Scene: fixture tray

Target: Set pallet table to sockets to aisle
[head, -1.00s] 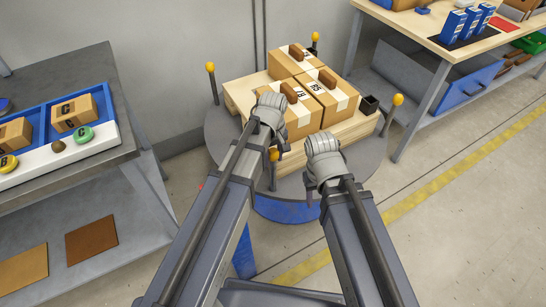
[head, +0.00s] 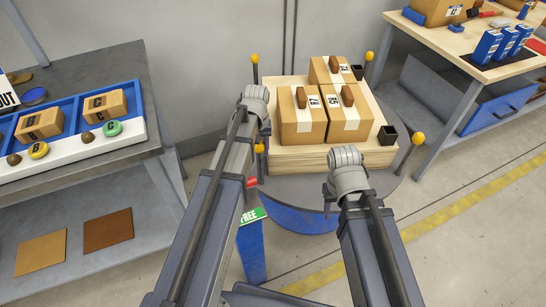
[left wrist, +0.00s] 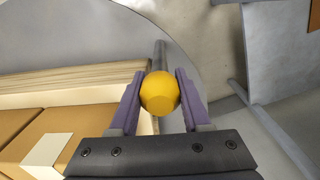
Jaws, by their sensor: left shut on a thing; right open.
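A round turntable (head: 385,185) carries a pale wooden pallet (head: 310,158). Three brown cartons with pale tape and brown handles sit on it: front left (head: 300,128), front right (head: 348,122) and back (head: 322,68). Two small dark open sockets (head: 388,135) are at the pallet's right side. Posts with yellow knobs stand around the rim. My left gripper (head: 261,138) is shut on the near-left yellow knob, clear between its fingers in the left wrist view (left wrist: 160,93). My right gripper (head: 331,196) is open and empty in front of the pallet; its fingertips are partly hidden.
A grey bench (head: 125,62) at left holds a blue-and-white tray (head: 135,137) with cartons and coloured discs. A wooden workbench (head: 440,42) stands at right. A green FREE sign (head: 252,216) is below my left arm. A yellow line crosses the floor at right.

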